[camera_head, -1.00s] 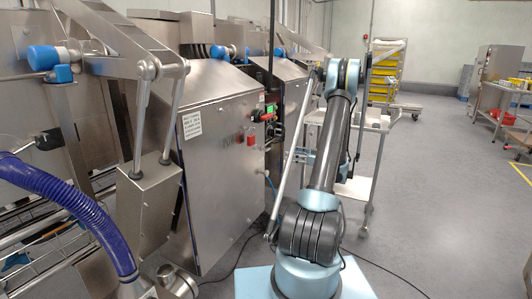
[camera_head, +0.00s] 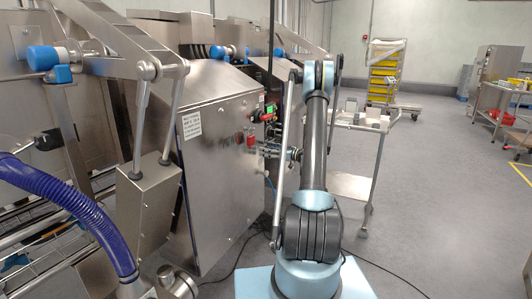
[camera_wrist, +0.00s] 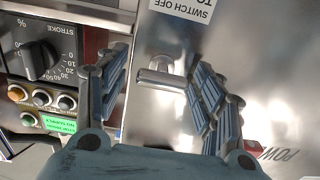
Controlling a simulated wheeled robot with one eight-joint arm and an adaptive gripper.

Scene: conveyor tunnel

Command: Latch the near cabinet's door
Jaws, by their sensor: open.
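The near cabinet's steel door (camera_head: 215,195) looks shut in the head view; whether it is latched I cannot tell. In the wrist view a small metal latch handle (camera_wrist: 162,76) sticks out from the cabinet face (camera_wrist: 230,50). My gripper (camera_wrist: 158,64) is open, with one finger on each side of the handle. I see no clear contact. In the head view my gripper (camera_head: 270,151) is beside the right edge of the cabinet front, partly hidden by my arm.
A control panel with a stroke dial (camera_wrist: 38,58) and several buttons lies left of the handle in the wrist view. A red switch (camera_head: 251,139) is on the cabinet. A steel cart (camera_head: 352,187) stands right of my arm. A blue hose (camera_head: 78,205) is at front left. Open floor lies right.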

